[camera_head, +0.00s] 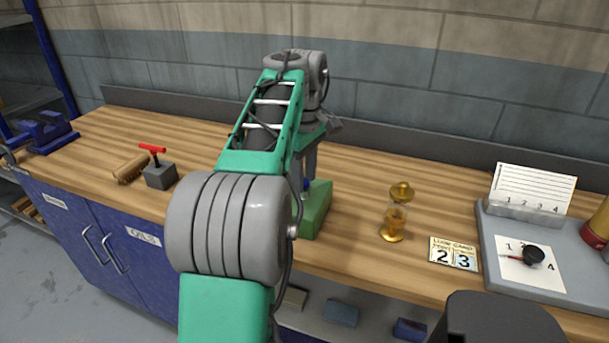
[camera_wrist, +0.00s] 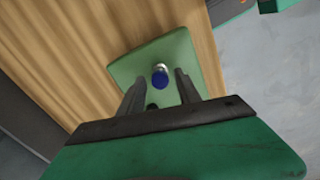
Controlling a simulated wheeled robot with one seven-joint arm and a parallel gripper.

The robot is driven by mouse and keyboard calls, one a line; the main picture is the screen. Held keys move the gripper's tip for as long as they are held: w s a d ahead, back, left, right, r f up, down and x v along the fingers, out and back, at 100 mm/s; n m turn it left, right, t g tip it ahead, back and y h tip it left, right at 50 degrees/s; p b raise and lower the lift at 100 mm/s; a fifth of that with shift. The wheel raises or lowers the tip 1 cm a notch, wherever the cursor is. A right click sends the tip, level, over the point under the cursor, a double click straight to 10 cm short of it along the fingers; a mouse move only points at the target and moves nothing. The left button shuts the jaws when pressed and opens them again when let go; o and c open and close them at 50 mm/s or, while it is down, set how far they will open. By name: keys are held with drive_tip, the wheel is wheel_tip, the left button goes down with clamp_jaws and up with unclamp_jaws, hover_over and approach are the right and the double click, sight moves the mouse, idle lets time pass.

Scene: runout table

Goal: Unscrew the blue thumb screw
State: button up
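The blue thumb screw (camera_wrist: 160,78) stands on the green block (camera_wrist: 125,72) in the wrist view. A silvery part shows just beside its blue head. My gripper (camera_wrist: 158,83) is above the block with its two dark fingers apart, one to each side of the screw. I see clear gaps between the fingers and the blue head. In the head view, the green block (camera_head: 317,210) sits on the wooden bench, partly behind my arm. A bit of the blue screw (camera_head: 306,184) shows there beside my gripper, which is mostly hidden by my arm.
A grey block with a red T-handle (camera_head: 160,174) and a brush (camera_head: 131,168) lie left of my arm. A grey tray (camera_head: 490,240) is farther right. A blue vise (camera_head: 45,131) is far left.

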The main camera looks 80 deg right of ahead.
drive_tip(key=m, duration=0.6)
drive_tip(key=shift+m, duration=0.3)
drive_tip(key=m, duration=0.6)
drive_tip(key=shift+c, duration=0.4)
clamp_jaws()
